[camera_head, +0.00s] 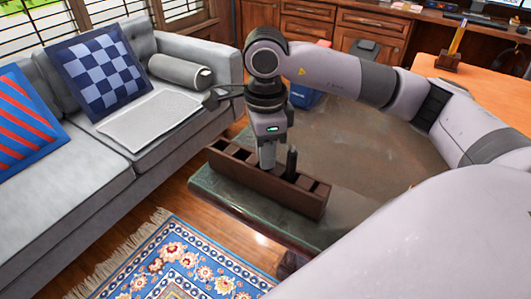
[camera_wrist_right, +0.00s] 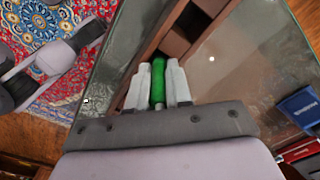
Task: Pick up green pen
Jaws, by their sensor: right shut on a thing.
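The green pen (camera_wrist_right: 158,82) shows in the right wrist view, upright between the two fingers of my right gripper (camera_wrist_right: 158,88). The fingers are shut on it. In the head view my right gripper (camera_head: 267,158) points down into the dark wooden organizer (camera_head: 300,196), and the pen is hidden there by the fingers. The organizer has several compartments and sits along the near edge of the green-topped table (camera_head: 350,150). It also shows in the right wrist view (camera_wrist_right: 150,45).
A dark upright object (camera_head: 291,162) stands in the organizer just right of my right gripper. A blue item (camera_head: 303,96) lies behind the arm. The grey sofa (camera_head: 60,190) is at left, and a wooden desk (camera_head: 490,85) at right. The table's middle looks clear.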

